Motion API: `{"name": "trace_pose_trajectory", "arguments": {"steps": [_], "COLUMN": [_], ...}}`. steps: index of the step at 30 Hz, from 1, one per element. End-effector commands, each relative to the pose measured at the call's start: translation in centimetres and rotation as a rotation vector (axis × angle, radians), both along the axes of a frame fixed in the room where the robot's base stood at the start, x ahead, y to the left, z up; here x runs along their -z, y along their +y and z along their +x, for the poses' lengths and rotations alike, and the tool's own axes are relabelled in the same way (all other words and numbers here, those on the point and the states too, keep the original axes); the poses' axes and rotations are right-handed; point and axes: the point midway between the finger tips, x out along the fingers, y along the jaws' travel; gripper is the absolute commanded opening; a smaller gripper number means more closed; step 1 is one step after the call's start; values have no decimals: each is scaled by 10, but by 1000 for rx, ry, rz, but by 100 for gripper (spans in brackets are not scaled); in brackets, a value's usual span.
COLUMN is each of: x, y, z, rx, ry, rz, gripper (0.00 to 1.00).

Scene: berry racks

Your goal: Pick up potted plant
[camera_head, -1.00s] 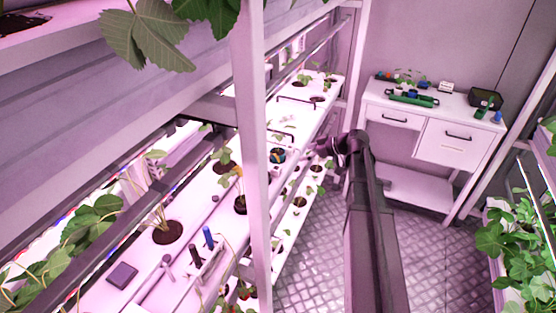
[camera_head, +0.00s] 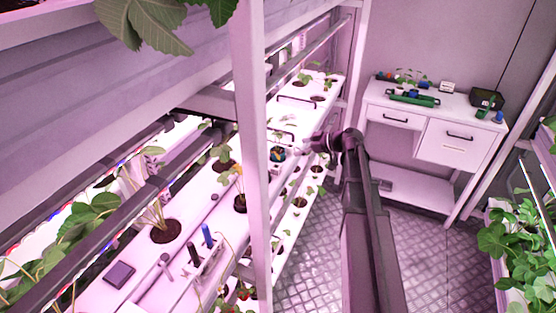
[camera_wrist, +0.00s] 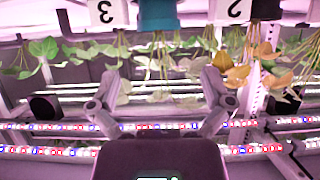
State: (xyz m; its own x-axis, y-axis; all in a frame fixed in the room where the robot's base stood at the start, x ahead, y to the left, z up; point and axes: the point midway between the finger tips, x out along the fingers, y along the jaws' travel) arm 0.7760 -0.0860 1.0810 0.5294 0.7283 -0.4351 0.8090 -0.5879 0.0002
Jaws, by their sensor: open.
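In the head view a small dark pot with blue and yellow colouring (camera_head: 277,154) stands on the white rack shelf. My gripper (camera_head: 307,147) is just to its right, at the shelf's edge; its fingers are too small there to make out. The wrist view looks upside down. In it, my gripper (camera_wrist: 158,93) has its two fingers spread wide with nothing held between them. A teal pot (camera_wrist: 157,14) is at the top middle, in line with the gap, with green leaves below it in the picture. The fingers appear apart from the pot.
White blocks marked 3 (camera_wrist: 108,13) and 2 (camera_wrist: 232,10) flank the teal pot. Yellowish leaves (camera_wrist: 237,75) hang near the right finger. A white rack post (camera_head: 250,150) stands left of the arm. A white cabinet (camera_head: 440,130) is at the back right; the floor (camera_head: 430,265) is clear.

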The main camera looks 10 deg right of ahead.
Motion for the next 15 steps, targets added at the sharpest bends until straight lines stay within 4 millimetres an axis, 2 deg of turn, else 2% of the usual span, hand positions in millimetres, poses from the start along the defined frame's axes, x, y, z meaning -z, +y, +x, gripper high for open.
{"name": "trace_pose_trajectory", "arguments": {"steps": [1,6,15], "x": [7,17,21], "y": [7,24,34], "z": [6,18,25], "rx": [-2,-1,0], "ry": [0,0,0], "rz": [0,0,0], "gripper": [100,100,100]}}
